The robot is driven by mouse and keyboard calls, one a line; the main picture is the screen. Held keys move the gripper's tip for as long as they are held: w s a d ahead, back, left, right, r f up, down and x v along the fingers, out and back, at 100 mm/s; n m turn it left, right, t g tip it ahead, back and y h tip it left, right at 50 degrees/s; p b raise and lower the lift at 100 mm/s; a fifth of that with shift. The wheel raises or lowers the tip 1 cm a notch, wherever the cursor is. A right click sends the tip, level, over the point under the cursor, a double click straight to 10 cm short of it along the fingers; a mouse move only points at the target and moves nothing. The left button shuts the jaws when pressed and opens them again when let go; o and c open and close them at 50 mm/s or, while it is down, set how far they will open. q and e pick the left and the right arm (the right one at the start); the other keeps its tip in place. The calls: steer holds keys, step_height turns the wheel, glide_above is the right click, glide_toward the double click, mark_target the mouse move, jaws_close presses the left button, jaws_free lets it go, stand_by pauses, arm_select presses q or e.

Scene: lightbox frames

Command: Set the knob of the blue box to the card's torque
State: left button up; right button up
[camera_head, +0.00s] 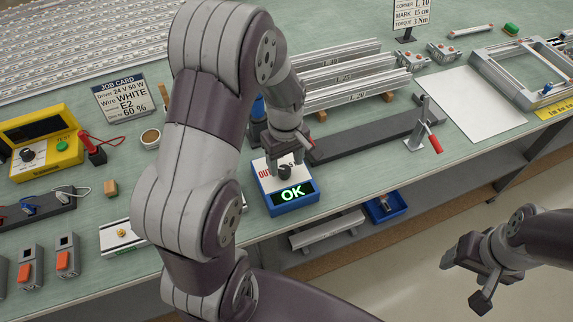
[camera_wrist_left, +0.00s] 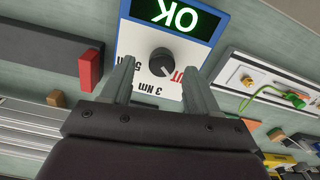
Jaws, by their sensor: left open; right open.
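The blue box (camera_head: 291,207) stands near the table's front edge, its display (camera_head: 292,193) showing green "OK". Its white face carries a dark round knob (camera_wrist_left: 162,62) with a pale pointer mark; the knob also shows in the head view (camera_head: 284,171). Printing near it, upside down in the left wrist view, includes "3 Nm". My left gripper (camera_wrist_left: 157,68) is open, its fingers on either side of the knob with gaps visible. The card (camera_head: 411,14) at the back reads corner L 10, mark 15 cm, torque 3 Nm. My right gripper (camera_head: 477,277) is open and empty beyond the table's front edge.
A job card (camera_head: 124,97) stands at back left beside a yellow box (camera_head: 45,148). Aluminium profiles (camera_head: 350,75) and a dark rail with a red-handled clamp (camera_head: 432,138) lie right of the blue box. A blue bin (camera_head: 385,207) sits on the lower shelf.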

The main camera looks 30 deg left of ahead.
mark_target(284, 173)
arm_select(q)
step_height(284, 173, down, 2)
steer(key=shift+s+a+f, duration=0.1)
steer(key=shift+s+a, duration=0.05)
steer(key=shift+f, duration=0.2)
steer(key=c, duration=1)
steer(key=shift+c, duration=0.2)
steer(key=shift+m, duration=0.3)
steer(key=m+p, duration=0.2)
steer(key=m, duration=0.1)
steer(key=shift+r, duration=0.15)
steer(key=m+p, duration=0.1)
steer(key=m, duration=0.2)
steer(key=shift+m, duration=0.4)
steer(key=shift+m+p, duration=0.5)
steer(key=shift+m, duration=1.1)
